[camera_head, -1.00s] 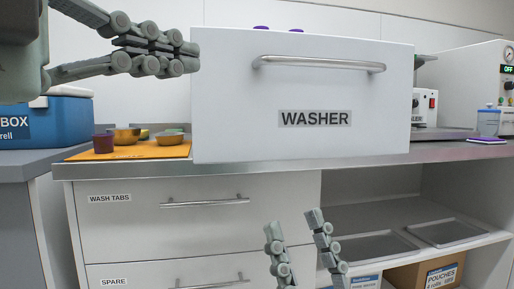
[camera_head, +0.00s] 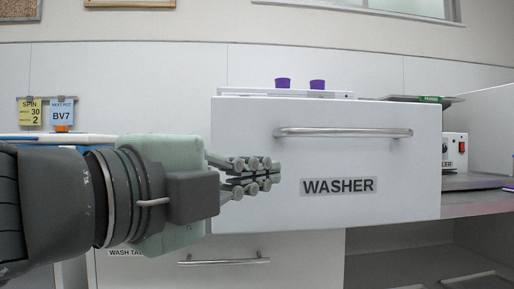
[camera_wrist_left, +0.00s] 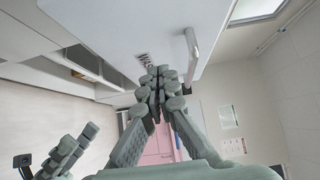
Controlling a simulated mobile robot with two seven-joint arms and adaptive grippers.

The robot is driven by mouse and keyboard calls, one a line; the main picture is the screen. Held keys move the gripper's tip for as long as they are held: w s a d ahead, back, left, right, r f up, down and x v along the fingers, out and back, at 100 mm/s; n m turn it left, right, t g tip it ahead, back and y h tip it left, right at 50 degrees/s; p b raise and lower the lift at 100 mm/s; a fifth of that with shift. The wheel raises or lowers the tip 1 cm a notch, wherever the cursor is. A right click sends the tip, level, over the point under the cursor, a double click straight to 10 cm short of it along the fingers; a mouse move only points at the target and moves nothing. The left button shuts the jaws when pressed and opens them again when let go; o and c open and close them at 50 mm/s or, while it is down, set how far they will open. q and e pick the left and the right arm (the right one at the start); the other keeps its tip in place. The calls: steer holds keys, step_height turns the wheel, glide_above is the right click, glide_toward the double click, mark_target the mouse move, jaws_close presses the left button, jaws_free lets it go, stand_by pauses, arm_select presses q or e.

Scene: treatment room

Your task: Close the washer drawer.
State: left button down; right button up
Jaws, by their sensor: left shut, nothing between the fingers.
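The washer drawer (camera_head: 250,115) has a white front with a horizontal metal bar handle (camera_head: 343,132) and a WASHER label (camera_head: 339,186). It stands forward of the cabinet behind it. Its front also fills the top of the left wrist view (camera_wrist_left: 120,25), with the handle (camera_wrist_left: 191,52) to the right of the fingertips. My left gripper (camera_head: 276,176) is shut and empty, in front of the drawer's left part, left of the label and below the handle. Contact with the front cannot be told. My right gripper (camera_wrist_left: 76,150) shows at the lower left of the wrist view, fingers apart and empty.
Two purple-topped items (camera_head: 300,84) show above the drawer's top edge. A lower drawer with a handle (camera_head: 224,261) is under the counter. A device with a red switch (camera_head: 454,150) stands on the counter (camera_head: 480,203) at right. Note cards (camera_head: 62,111) hang at the left wall.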

mark_target(287, 168)
arm_select(q)
steer(key=w, duration=0.2)
steer(key=w+d, duration=0.1)
steer(key=w, duration=0.1)
steer(key=shift+w+f, duration=0.1)
steer(key=shift+w, duration=0.6)
arm_select(e)
steer(key=shift+w+f, duration=0.15)
steer(key=shift+w, duration=0.05)
